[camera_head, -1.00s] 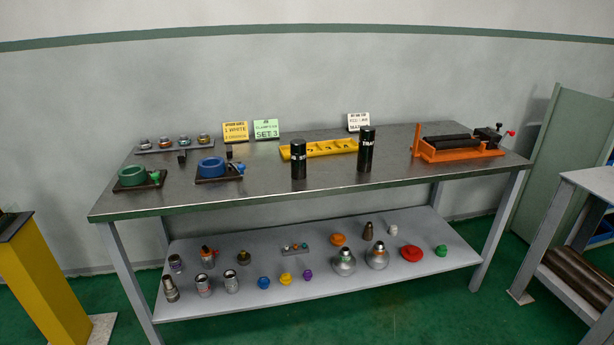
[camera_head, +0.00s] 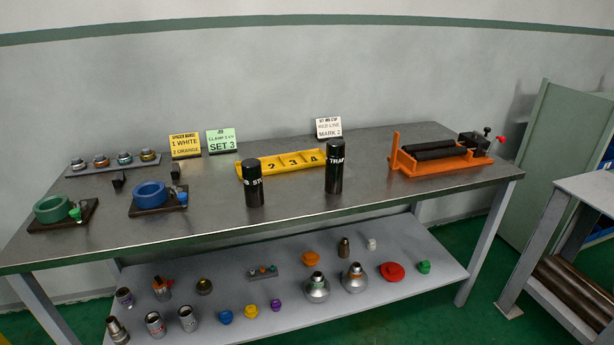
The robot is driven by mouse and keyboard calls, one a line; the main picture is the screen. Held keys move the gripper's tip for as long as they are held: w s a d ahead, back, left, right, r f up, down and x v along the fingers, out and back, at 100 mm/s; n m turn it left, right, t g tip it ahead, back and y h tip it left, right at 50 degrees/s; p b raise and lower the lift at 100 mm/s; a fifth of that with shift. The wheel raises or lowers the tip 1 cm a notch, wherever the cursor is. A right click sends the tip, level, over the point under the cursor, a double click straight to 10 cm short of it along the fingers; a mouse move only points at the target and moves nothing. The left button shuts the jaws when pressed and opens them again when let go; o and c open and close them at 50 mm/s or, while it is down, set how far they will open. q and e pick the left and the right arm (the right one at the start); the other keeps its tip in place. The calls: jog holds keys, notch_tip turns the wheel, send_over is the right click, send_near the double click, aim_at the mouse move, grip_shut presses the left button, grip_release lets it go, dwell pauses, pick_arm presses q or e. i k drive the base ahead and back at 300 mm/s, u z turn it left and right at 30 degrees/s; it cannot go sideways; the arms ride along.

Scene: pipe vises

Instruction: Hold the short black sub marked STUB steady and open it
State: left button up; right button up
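Two black cylinders stand upright on the metal workbench (camera_head: 300,210). The shorter one (camera_head: 253,190) has white lettering that partly reads "STU" and stands in front of the yellow numbered tray. The taller one (camera_head: 333,175) stands to its right, with lettering that looks like "TRAP". A green ring vise (camera_head: 52,209) and a blue ring vise (camera_head: 150,196) sit on dark base plates at the left of the bench. Each has a small handle at its right side. Neither gripper shows in the head view.
A yellow tray (camera_head: 281,164) marked with numbers lies behind the cylinders. An orange cradle (camera_head: 440,162) with black rollers sits at the right. Cards reading SET 3 (camera_head: 221,141) and MARK 2 (camera_head: 328,128) stand at the back. The lower shelf (camera_head: 380,290) holds several fittings. The bench front is clear.

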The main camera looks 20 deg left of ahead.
aim_at(255, 193)
jog(key=u, duration=0.35)
jog(key=i, duration=1.05)
jog(key=u, duration=0.8)
